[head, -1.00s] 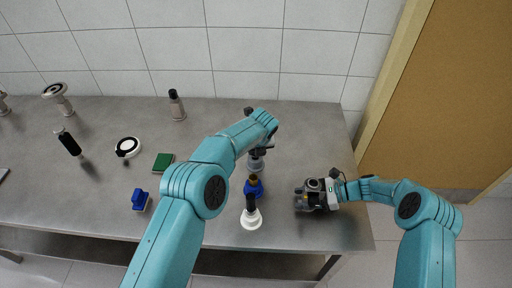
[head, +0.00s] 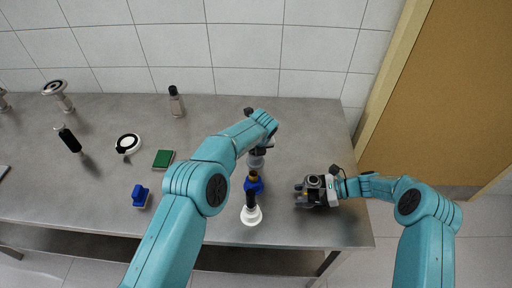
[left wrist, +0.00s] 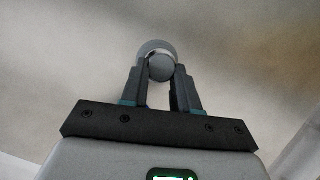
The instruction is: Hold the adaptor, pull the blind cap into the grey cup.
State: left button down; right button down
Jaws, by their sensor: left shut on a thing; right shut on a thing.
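My left gripper (left wrist: 160,85) is shut on a round light-grey piece (left wrist: 161,67), seen end-on in the left wrist view. In the head view my left arm and hand largely hide that grip; a grey part (head: 256,160) shows beneath the hand. My right gripper (head: 302,196) lies low over the table's right part, shut on a small grey round piece with a dark opening (head: 314,182). I cannot tell for sure which held piece is the adaptor, blind cap or grey cup.
A blue piece with a brass top (head: 254,185) and a white base with a black stem (head: 251,214) stand between my grippers. The steel table (head: 310,130) is clear behind my right gripper.

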pick_arm(q)
jog(key=c, duration=0.8)
grip_release()
jog(key=shift+f, duration=0.3)
pick_arm(e)
jog(key=shift+s+f, duration=0.15)
jog(key=shift+f, duration=0.1)
jog(key=c, duration=0.8)
grip_release()
jog(key=o, duration=0.8)
jog(key=shift+w, duration=0.25)
pick_arm(q)
jog(key=v, duration=1)
jog(key=w+v, duration=0.1)
jog(key=v, duration=0.4)
jog(key=shift+a+r, duration=0.15)
jog(key=shift+r, duration=0.45)
pick_arm(e)
jog(key=shift+r, duration=0.1)
jog(key=shift+s+r, duration=0.1)
pick_arm(q)
jog(key=shift+s, duration=0.1)
